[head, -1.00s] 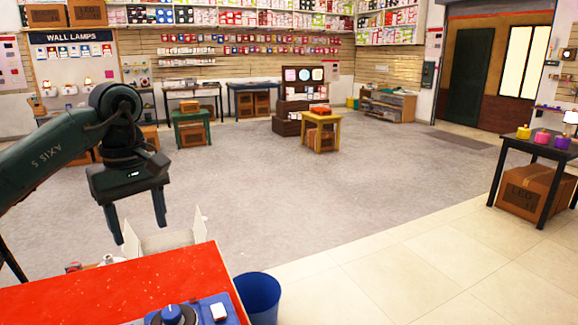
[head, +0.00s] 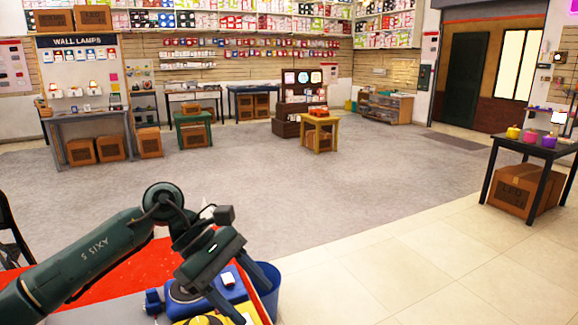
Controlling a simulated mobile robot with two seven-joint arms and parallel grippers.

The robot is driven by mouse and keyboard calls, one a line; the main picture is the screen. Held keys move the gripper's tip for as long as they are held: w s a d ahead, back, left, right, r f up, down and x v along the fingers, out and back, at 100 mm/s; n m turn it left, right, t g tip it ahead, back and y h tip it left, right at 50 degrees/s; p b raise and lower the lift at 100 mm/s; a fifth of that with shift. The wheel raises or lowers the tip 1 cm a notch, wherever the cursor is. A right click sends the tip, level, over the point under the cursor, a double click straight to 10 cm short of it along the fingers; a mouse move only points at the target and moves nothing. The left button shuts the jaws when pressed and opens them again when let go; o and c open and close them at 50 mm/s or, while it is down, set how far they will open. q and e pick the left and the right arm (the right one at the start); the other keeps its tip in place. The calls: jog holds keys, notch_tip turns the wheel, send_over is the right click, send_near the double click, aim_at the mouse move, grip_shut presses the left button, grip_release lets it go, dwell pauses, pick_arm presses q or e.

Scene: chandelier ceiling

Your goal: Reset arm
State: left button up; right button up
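My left arm comes in from the left, dark green and marked "AXIS 5". My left gripper (head: 256,302) points down and to the right, over the right end of the red-topped table (head: 120,276). Its two fingers are apart and I see nothing held between them. Below and beside it are a blue device (head: 182,297) with a white button and a yellow device (head: 200,321), both partly hidden by the gripper. My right arm and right gripper do not show.
A blue bin (head: 269,290) stands just right of the table, close to the gripper. A black table (head: 540,150) with colored items stands at the right, a box (head: 522,190) under it. Carpet (head: 330,185) and tile floor (head: 430,270) ahead are clear.

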pick_arm(q)
jog(key=s+d+r+n+t+h, duration=0.2)
jog(key=s+d+n+h, duration=0.3)
jog(key=d+n+h, duration=0.6)
jog(key=w+a+f+n+t+y+p, duration=0.1)
jog(key=a+f+n+t+y, duration=0.4)
jog(key=n, duration=0.7)
jog(key=a+f+n+t+y, duration=0.2)
jog(key=a+f+n+t, duration=0.15)
jog(key=n+t, duration=0.6)
jog(key=w+a+f+n+t+y+p, duration=0.1)
jog(key=a+f+n+t+y, duration=0.3)
jog(key=n, duration=1)
jog(key=s+a+f+n+g+y, duration=0.2)
jog(key=s+f+n, duration=0.3)
jog(key=f, duration=0.3)
jog(key=s+a+f+n+g+y, duration=0.3)
jog(key=s+f+n+g, duration=0.2)
jog(key=s+f, duration=0.3)
jog(key=shift+a+n, duration=0.4)
jog(key=shift+n, duration=0.15)
